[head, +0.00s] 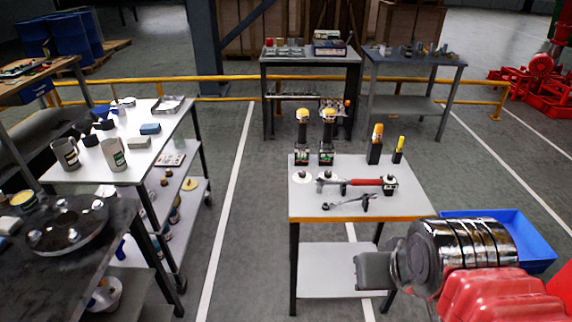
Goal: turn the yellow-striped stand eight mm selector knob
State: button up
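Each rises from a dark stand, the left stand (302,158) and the right stand (326,158), with small red and green marks. I cannot make out which stand has a yellow stripe, nor an eight mm selector knob. What appears to be my gripper (375,270) is a grey block at the lower right, in front of the table's right side and apart from the stands. Its finger opening is not clear.
The table (345,212) also holds a red-handled tool (365,182), a wrench (346,203), an orange-topped holder (376,145) and a yellow-topped one (398,150). A blue bin (540,240) is at right. A white bench (165,122) stands left; floor between is clear.

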aim_at(302, 174)
jog(key=u, duration=0.6)
jog(key=i, duration=1.05)
jog(key=u, duration=0.55)
